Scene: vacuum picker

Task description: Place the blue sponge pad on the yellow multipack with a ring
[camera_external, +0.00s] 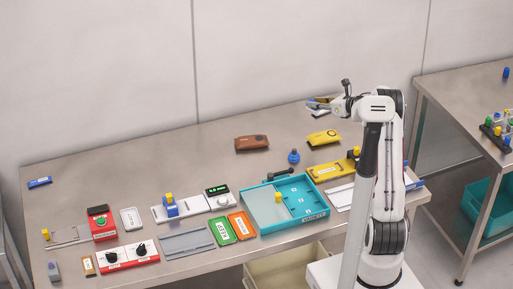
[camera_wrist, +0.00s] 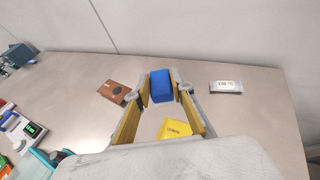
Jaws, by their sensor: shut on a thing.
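My gripper (camera_wrist: 161,88) is shut on the blue sponge pad (camera_wrist: 161,84), which sits between its fingertips in the wrist view. In the external view my gripper (camera_external: 318,103) is raised over the far right of the table, and the pad is too small to make out clearly there. The yellow multipack (camera_external: 323,137) lies flat on the table below my gripper. In the wrist view the yellow multipack (camera_wrist: 177,128) shows between the fingers, nearer than the pad, its lower part hidden by my gripper body. Its ring is too small to tell.
A brown pack (camera_external: 251,142) lies left of the yellow one. A blue knob-like item (camera_external: 293,156) and a teal tray (camera_external: 262,229) stand nearer the front.

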